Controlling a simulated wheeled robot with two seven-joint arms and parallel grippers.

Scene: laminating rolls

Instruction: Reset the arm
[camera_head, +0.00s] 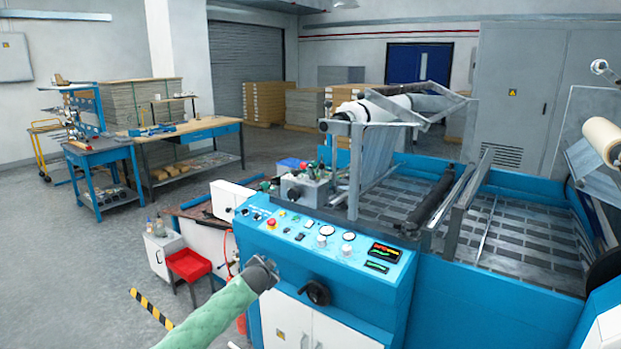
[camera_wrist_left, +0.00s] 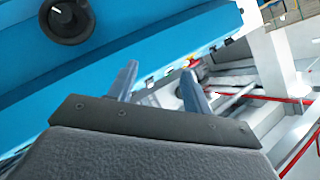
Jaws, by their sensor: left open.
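My left gripper (camera_head: 265,264) is at the end of an arm in a green sleeve that comes up from the lower left. It is in front of the blue control console (camera_head: 375,290) of the laminating machine. In the left wrist view its two fingers stand apart, so the gripper (camera_wrist_left: 158,80) is open, with nothing between them. A black round knob (camera_head: 315,292) on the console front is to the right of the gripper. The knob also shows in the wrist view (camera_wrist_left: 66,20) at the upper left. My right gripper is not in view.
A red stool (camera_head: 190,265) and a white cabinet (camera_head: 163,250) stand left of the console. The machine's roller bed (camera_head: 510,235) is at the right. Workbenches (camera_head: 200,130) stand at the back left. The grey floor (camera_head: 60,280) at the left is mostly clear.

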